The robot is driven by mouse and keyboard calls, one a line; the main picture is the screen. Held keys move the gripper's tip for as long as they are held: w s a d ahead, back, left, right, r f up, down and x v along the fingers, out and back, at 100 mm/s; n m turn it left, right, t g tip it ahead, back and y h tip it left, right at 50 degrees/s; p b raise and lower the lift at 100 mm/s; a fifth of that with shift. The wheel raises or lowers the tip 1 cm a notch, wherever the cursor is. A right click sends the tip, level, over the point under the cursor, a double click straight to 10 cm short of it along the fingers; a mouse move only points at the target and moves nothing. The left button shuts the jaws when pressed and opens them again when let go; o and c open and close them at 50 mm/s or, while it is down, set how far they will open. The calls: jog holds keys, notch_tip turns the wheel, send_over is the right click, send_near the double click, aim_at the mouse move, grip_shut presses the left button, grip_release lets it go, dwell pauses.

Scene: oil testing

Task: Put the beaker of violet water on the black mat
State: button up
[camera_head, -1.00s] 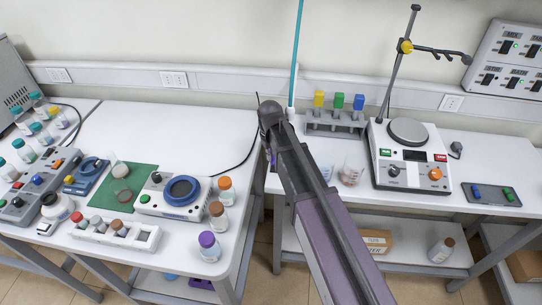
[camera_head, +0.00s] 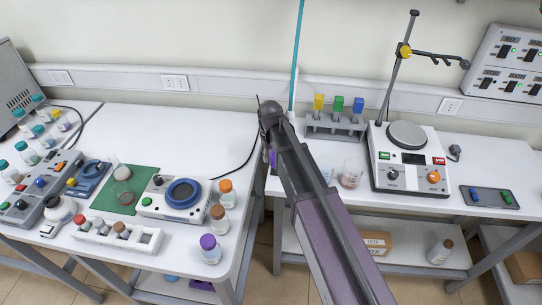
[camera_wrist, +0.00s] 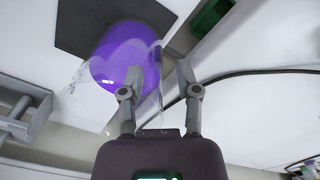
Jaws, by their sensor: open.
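The beaker of violet water (camera_wrist: 122,58) shows large in the wrist view, its clear glass wall reaching down and left of the violet water. My gripper (camera_wrist: 160,78) is open, its left finger overlapping the beaker in the picture and its right finger apart to the right. No grip on the beaker shows. The black mat (camera_wrist: 72,28) is behind the beaker, at upper left. The beaker overlaps the mat's edge in the picture; I cannot tell whether it rests on it.
A beaker with a faint reddish content (camera_head: 350,176) stands right of my arm. Behind it is a grey rack (camera_head: 335,126) with coloured blocks. A white stirrer (camera_head: 408,158) stands further right. The left table holds a green mat (camera_head: 119,204), devices and bottles. A dark cable (camera_wrist: 235,76) crosses the wrist view.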

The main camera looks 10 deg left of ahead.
notch_tip(320, 180, up, 11)
jog(key=p, duration=1)
jog(key=shift+f, duration=0.15)
jog(key=shift+s+a, duration=0.1)
dwell(0.7)
